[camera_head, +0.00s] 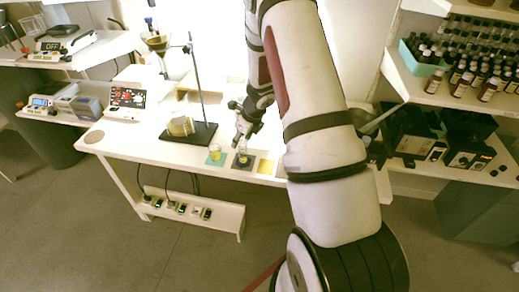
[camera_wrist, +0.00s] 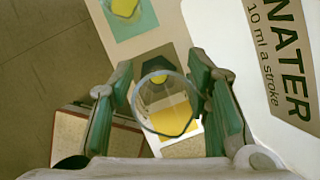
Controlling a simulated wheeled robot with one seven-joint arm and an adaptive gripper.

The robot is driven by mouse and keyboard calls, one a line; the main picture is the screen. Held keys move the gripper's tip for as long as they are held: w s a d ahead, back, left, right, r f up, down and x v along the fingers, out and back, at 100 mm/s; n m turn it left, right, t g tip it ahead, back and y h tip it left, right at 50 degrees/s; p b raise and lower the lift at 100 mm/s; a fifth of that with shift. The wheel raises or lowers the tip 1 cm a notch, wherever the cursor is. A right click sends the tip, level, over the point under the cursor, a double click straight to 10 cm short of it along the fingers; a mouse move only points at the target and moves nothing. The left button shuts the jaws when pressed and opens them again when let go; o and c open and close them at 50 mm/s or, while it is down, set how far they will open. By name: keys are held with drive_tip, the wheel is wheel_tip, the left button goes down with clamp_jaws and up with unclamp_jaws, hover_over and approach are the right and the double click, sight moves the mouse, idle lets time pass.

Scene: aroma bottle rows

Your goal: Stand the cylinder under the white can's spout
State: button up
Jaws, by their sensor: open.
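The clear glass cylinder (camera_head: 243,158) stands upright on a dark mat on the white table, with a little yellow in its base. In the wrist view its round rim (camera_wrist: 137,103) is between the two green-padded fingers of my gripper (camera_wrist: 164,108). The fingers are open around its top; I cannot tell whether either touches it. In the head view my gripper (camera_head: 246,128) is just above the cylinder.
A glass with yellow liquid stands on a teal mat (camera_head: 208,160) left of the cylinder. A yellow mat (camera_head: 265,167) lies to its right. A dark stand base (camera_head: 203,136) with a rod and a beaker (camera_head: 180,126) are further left. The table's front edge is close.

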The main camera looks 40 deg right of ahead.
drive_tip(key=s+d+b, duration=0.2)
drive_tip(key=s+b, duration=0.1)
drive_tip(key=s, duration=0.8)
drive_tip(key=a+r+n+y, duration=0.3)
drive_tip(key=a+r+n, duration=1.3)
drive_tip(key=a+r, duration=0.3)
drive_tip(key=s+a+r+n+h, duration=0.2)
drive_tip(key=s+r+n, duration=0.3)
drive_tip(key=s+n, duration=0.3)
drive_tip(key=s+a+r+n+h, duration=0.1)
drive_tip(key=s+r+n+h, duration=0.1)
drive_tip(key=s+r+n, duration=0.4)
drive_tip(key=s+n, duration=0.2)
drive_tip(key=s, duration=0.2)
drive_tip(key=shift+a+n, duration=0.4)
drive_tip(key=shift+d+r, duration=0.1)
drive_tip(key=shift+d, duration=0.05)
